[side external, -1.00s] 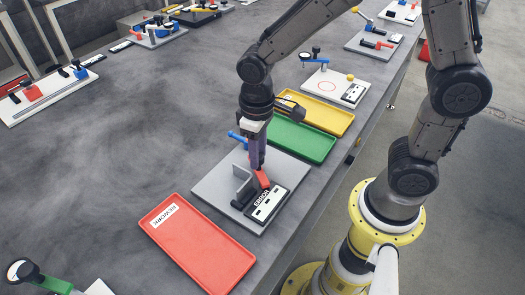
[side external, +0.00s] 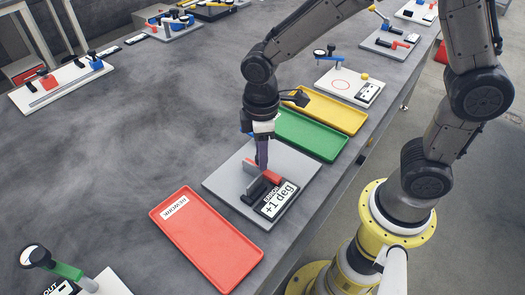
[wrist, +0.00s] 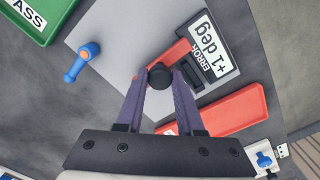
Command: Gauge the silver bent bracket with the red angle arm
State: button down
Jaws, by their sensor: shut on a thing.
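The red arm also shows in the wrist view (wrist: 176,53), running past the knob. The gauge display (side external: 278,199) reads "ERROR +1 deg". I cannot make out the bracket in the wrist view, and my fingers partly hide where it meets the arm in the side view.
A blue handle (wrist: 83,62) stands on the plate. A red REWORK tray (side external: 210,245) lies in front of the plate. A green tray (side external: 312,138) and a yellow tray (side external: 335,112) lie behind it.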

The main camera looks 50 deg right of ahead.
jog(key=shift+w+r, duration=0.1)
dwell(0.3)
jog(key=c, duration=0.5)
grip_release()
notch_tip(320, 180, up, 14)
jog(key=shift+f, duration=0.1)
dwell(0.7)
